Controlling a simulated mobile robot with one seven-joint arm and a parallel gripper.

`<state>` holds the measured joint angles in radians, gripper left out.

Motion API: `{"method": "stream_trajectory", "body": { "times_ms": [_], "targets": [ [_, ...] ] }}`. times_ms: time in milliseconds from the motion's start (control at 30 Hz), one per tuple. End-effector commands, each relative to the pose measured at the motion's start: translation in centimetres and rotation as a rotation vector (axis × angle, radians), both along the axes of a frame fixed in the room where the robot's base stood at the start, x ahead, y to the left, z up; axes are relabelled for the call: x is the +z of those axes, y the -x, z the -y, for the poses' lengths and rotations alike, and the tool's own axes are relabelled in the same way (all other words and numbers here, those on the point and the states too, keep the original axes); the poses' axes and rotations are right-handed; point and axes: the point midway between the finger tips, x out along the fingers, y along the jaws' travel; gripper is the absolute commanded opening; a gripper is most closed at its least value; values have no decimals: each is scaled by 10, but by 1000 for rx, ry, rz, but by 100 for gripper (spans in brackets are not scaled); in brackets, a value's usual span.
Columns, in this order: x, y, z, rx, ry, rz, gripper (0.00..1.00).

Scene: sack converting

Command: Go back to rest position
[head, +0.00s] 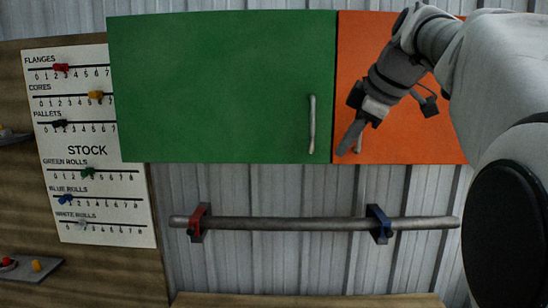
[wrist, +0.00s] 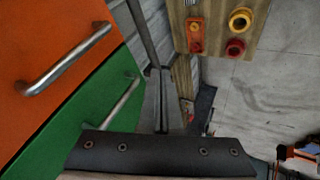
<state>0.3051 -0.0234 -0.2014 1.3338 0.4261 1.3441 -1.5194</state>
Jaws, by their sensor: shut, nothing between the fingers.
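My gripper (head: 350,138) is in front of the orange cabinet door (head: 368,52) in the head view, near that door's lower left part, with its fingers pointing down and left. The fingers are shut together and hold nothing; they also show as a closed wedge in the wrist view (wrist: 163,100). The orange door's handle (wrist: 66,60) shows clear of the fingers in the wrist view, and in the head view it is partly hidden behind the gripper. My arm covers the right side of the head view.
A green door (head: 215,85) with a vertical handle (head: 312,124) is left of the orange one; both look closed. Below runs a grey bar (head: 285,223) with a red bracket (head: 198,222) and a blue bracket (head: 379,224). A stock board (head: 98,200) hangs at left.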

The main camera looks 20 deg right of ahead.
Motion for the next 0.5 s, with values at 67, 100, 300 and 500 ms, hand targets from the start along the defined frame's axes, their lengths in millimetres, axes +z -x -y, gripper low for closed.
{"method": "stream_trajectory", "body": {
  "times_ms": [67,100,300,500],
  "targets": [
    [15,9,5,-3,2,3,0],
    [20,14,7,-3,1,2,0],
    [39,27,12,-2,0,0,0],
    [31,37,2,-53,-43,-20,0]
  ]
}}
